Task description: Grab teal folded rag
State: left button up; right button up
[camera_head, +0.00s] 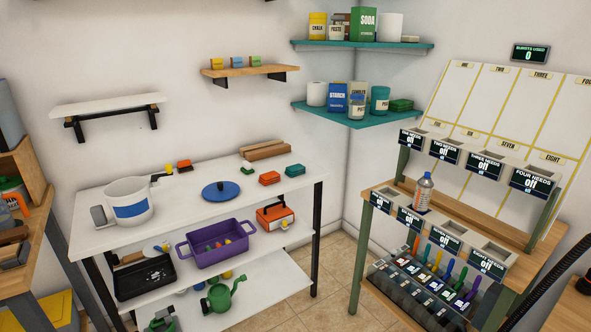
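A small teal folded rag (295,170) lies flat on the white table top (190,213), near its right end. An orange folded piece (269,178) lies just to its left, a small gap apart. A darker green folded stack (401,105) sits on the lower teal corner shelf (355,120). Neither of my grippers shows in the head view.
On the table top stand a white bucket (128,203) with a blue patch, a blue lid (221,190) and wooden blocks (265,150). A purple tub (217,243) is on the shelf below. A rack with several "off" displays (437,238) stands right.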

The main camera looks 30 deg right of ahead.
aim_at(292, 171)
jog(key=z, duration=0.6)
jog(key=i, duration=0.8)
jog(key=z, duration=0.5)
jog(key=i, duration=1.4)
jog(key=u, duration=0.55)
